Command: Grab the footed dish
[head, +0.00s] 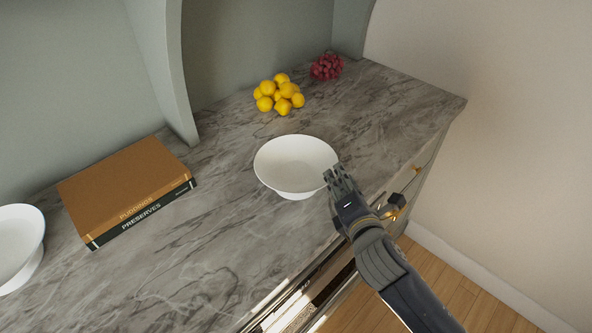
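A white footed dish (292,162) stands upright on the grey marble counter, near the middle of the head view. It is a wide, shallow bowl and looks empty. My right gripper (337,179) comes in from the lower right, and its fingertips are at the dish's right rim. The fingers overlap that edge in the picture, so I cannot tell whether they touch or grip it. My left gripper is not in view.
A second white bowl (17,240) is cut off at the left edge. Stacked books (125,185) lie left of the dish. Yellow fruit (278,94) and red grapes (326,67) sit behind it. The front counter (190,275) is clear.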

